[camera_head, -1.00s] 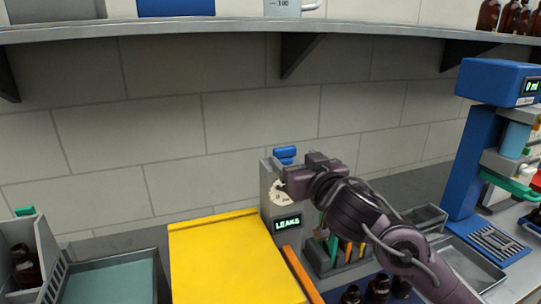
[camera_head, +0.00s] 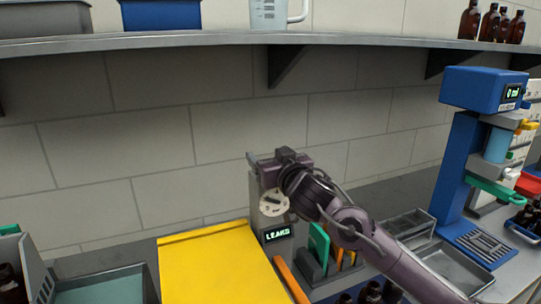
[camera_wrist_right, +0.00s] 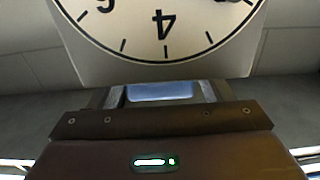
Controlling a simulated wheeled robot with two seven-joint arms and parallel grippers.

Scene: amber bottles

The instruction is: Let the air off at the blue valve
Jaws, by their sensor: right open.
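The blue valve (camera_wrist_right: 160,91) shows in the right wrist view between the two fingers of my right gripper (camera_wrist_right: 156,93). The fingers are open, one on each side of it; I cannot tell whether they touch it. In the head view my right gripper (camera_head: 262,161) is at the top of a grey box (camera_head: 257,212) and hides the valve. The box has a round dial (camera_head: 272,204) and a lit display (camera_head: 278,233) that seems to read LEAKS. The dial (camera_wrist_right: 163,30) also shows large in the wrist view. My left gripper is not in view.
A yellow panel (camera_head: 210,265) lies left of the box. A rack with green and orange tools (camera_head: 318,245) stands close on its right, under my arm. A shelf (camera_head: 200,42) runs above. A blue machine (camera_head: 463,165) stands at the right.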

